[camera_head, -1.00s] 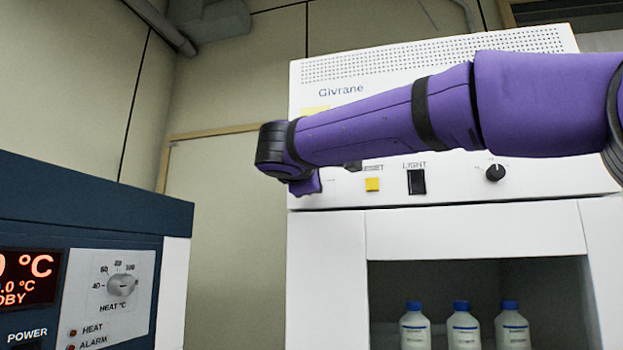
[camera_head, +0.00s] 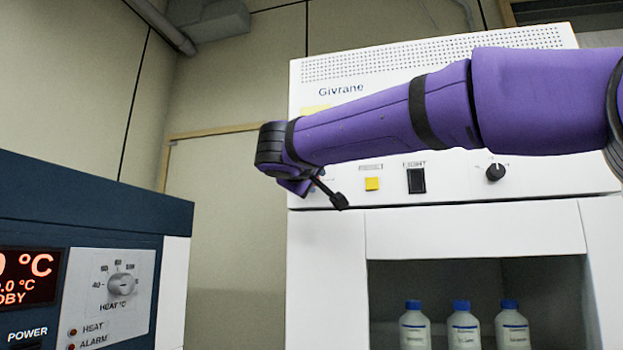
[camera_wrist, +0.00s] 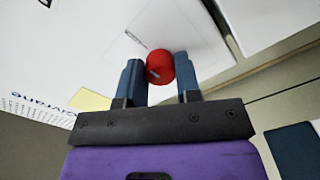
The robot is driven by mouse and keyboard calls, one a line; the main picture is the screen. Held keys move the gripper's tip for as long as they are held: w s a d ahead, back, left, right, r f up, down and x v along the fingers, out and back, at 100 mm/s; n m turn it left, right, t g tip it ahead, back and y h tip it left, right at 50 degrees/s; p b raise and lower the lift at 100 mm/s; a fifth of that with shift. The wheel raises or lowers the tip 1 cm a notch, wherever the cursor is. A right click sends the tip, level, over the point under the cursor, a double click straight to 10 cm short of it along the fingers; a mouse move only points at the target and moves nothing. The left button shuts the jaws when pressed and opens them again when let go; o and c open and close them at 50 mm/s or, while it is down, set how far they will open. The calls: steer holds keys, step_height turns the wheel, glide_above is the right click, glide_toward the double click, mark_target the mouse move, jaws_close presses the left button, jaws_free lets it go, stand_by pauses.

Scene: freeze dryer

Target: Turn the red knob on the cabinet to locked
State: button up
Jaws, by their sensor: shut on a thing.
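The red knob (camera_wrist: 160,66) sits on the white cabinet front in the wrist view, with a pale mark line on its face. My gripper (camera_wrist: 159,74) is shut on it, one blue-grey finger on each side. In the head view, my purple arm covers the knob on the white cabinet (camera_head: 326,230). A dark part at the end of my wrist shows there, slanting down to the right. A short printed line runs beside the knob in the wrist view; I cannot read any lock label.
The cabinet panel also has a yellow button (camera_head: 372,184), a black switch (camera_head: 416,181) and a black knob (camera_head: 495,172). Several blue-capped bottles stand in the open bay below. A dark blue heater unit (camera_head: 100,210) stands at left, with a gap between it and the cabinet.

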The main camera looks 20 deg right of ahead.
steer(key=shift+f, duration=0.1)
stand_by(0.3)
steer(key=o, duration=0.9)
steer(key=shift+s, duration=0.1)
steer(key=v, duration=1)
steer(key=shift+s+a, duration=0.25)
steer(key=shift+d, duration=0.1)
